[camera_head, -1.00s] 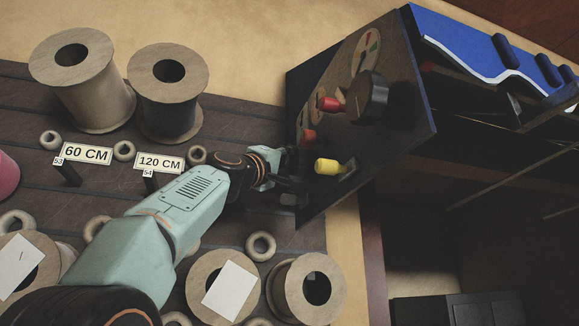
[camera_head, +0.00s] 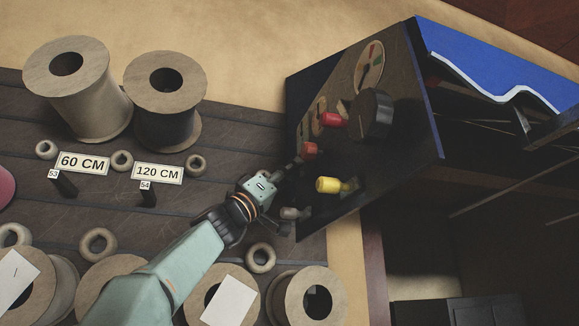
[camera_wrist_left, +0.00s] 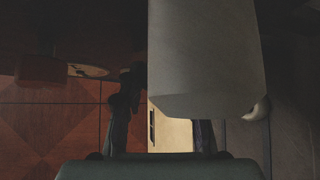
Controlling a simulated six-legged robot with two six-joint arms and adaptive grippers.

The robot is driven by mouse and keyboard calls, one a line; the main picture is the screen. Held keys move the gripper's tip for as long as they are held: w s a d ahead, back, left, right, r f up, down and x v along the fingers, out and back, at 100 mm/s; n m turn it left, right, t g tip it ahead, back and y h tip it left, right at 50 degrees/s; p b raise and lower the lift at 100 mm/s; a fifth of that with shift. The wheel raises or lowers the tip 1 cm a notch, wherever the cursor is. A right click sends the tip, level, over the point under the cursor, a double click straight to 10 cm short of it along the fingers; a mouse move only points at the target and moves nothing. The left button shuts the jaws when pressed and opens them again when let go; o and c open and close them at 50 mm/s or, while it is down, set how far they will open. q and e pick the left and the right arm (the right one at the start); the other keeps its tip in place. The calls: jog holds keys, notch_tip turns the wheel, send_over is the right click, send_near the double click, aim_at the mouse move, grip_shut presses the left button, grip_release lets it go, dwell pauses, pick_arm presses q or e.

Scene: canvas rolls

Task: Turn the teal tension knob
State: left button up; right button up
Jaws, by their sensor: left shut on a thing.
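The dark control panel (camera_head: 345,150) stands tilted at the middle right in the head view. No knob looks clearly teal. My left gripper (camera_head: 285,190) is at the panel's lower left edge, by the orange and grey knobs. In the left wrist view, a big grey cylinder end (camera_wrist_left: 205,65) sits close between the fingers, and my left gripper is shut on it. The exact contact is hidden. My right gripper is not in view.
Cardboard spools (camera_head: 66,90), a second dark spool (camera_head: 165,95) and several pale rings (camera_head: 98,243) are on the slatted table left of the panel. Signs read 60 CM (camera_head: 82,163) and 120 CM (camera_head: 158,172). A round gauge (camera_head: 369,67) is on the panel.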

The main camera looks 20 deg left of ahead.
pick_arm(q)
jog(key=shift+r+m+g+h+p, duration=0.1)
jog(key=shift+m+g+h+p, duration=1.4)
jog(key=shift+m, duration=1)
jog(key=o, duration=1.2)
jog(key=shift+c, duration=0.2)
jog(key=shift+b, duration=0.3)
